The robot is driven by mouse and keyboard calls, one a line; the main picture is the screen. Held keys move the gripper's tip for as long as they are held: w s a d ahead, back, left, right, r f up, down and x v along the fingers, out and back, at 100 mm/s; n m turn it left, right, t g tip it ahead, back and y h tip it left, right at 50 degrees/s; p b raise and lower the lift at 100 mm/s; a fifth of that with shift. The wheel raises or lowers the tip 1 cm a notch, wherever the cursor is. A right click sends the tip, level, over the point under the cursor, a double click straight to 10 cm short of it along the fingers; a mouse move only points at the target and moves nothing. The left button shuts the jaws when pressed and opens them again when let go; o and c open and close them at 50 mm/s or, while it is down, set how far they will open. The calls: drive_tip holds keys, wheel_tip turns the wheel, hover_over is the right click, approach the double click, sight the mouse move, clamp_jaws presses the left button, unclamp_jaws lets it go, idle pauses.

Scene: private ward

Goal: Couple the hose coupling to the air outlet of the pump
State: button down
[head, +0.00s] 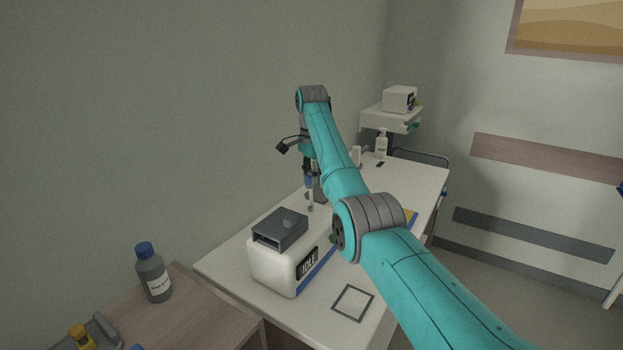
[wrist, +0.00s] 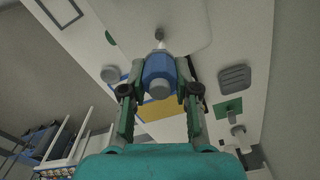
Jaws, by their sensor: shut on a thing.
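The pump (head: 272,266) is a white box with a dark grey top and a display reading "IDLE", at the near end of the white table. My gripper (head: 310,190) is just behind it, pointing down and partly hidden by my arm. In the wrist view my gripper (wrist: 159,74) is shut on the blue hose coupling (wrist: 158,72), one finger on each side. The coupling's pale narrow tip points at a small grey round fitting (wrist: 159,33) on a white surface, perhaps the air outlet. I cannot tell whether they touch.
The white table (head: 230,262) bears a dark square outline (head: 352,303) in front of the pump. A pump bottle (head: 381,146) stands at the far end. A blue-capped bottle (head: 153,276) stands on the wooden surface at left. A wall closes off the back left.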

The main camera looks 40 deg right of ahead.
drive_tip(key=shift+f, duration=0.1)
hover_over(311, 211)
drive_tip(key=shift+d+f, duration=0.1)
drive_tip(key=shift+f, duration=2.6)
drive_tip(key=shift+f, duration=1.4)
drive_tip(key=shift+f, duration=0.25)
drive_tip(key=c, duration=0.8)
unclamp_jaws()
wheel_tip(311, 211, up, 7)
drive_tip(key=shift+r, duration=2.25)
